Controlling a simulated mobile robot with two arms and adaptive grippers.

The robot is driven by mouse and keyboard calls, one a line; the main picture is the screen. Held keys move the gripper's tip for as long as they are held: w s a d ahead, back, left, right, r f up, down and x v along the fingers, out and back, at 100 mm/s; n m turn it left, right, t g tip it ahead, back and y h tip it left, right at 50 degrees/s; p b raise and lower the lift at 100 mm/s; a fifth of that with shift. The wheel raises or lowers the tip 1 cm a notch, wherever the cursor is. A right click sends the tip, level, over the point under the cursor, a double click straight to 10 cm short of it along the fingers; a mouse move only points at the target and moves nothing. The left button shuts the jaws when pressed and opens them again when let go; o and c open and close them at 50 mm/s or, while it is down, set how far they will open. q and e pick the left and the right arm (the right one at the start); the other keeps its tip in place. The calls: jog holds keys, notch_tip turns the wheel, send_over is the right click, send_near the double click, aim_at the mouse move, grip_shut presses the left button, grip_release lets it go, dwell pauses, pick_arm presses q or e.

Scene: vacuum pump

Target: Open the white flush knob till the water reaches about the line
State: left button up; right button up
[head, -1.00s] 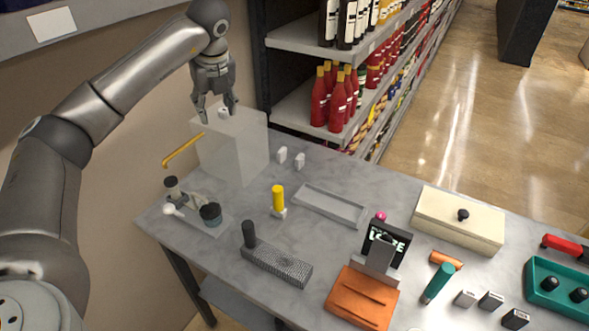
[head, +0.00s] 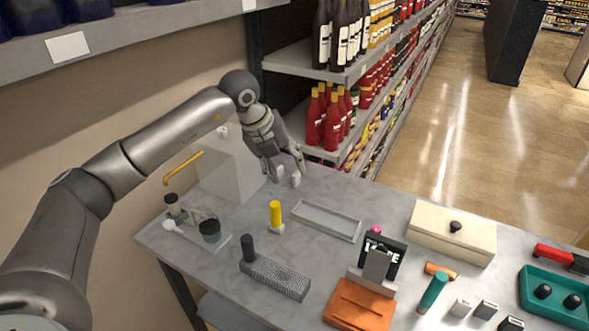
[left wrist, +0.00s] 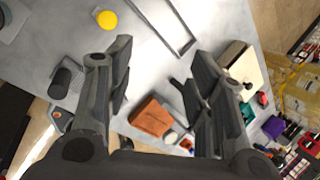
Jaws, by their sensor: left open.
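A pale, translucent box-like tank (head: 228,172) stands at the back left of the table, with a small white knob (head: 222,131) on its top. I cannot tell which white piece is the flush knob. No water level or line is discernible. My left gripper (head: 287,172) is open and points down by the two white pieces; contact cannot be told. In the left wrist view its fingers (left wrist: 157,80) are apart with nothing between them. My right gripper is not in view.
A yellow spout (head: 183,167) sticks out left of the tank. A yellow-topped piece (head: 275,212), a grey tray (head: 326,220), a textured block (head: 275,276) and a cream box (head: 452,234) stand nearer. Shelves with bottles (head: 328,118) rise behind the table.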

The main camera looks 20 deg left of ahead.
pick_arm(q)
jog(key=shift+d+f+h, duration=0.2)
jog(key=shift+d+h, duration=0.3)
jog(key=shift+d, duration=0.75)
jog(key=shift+s+m, duration=0.1)
jog(key=shift+m, duration=0.2)
dwell(4.0)
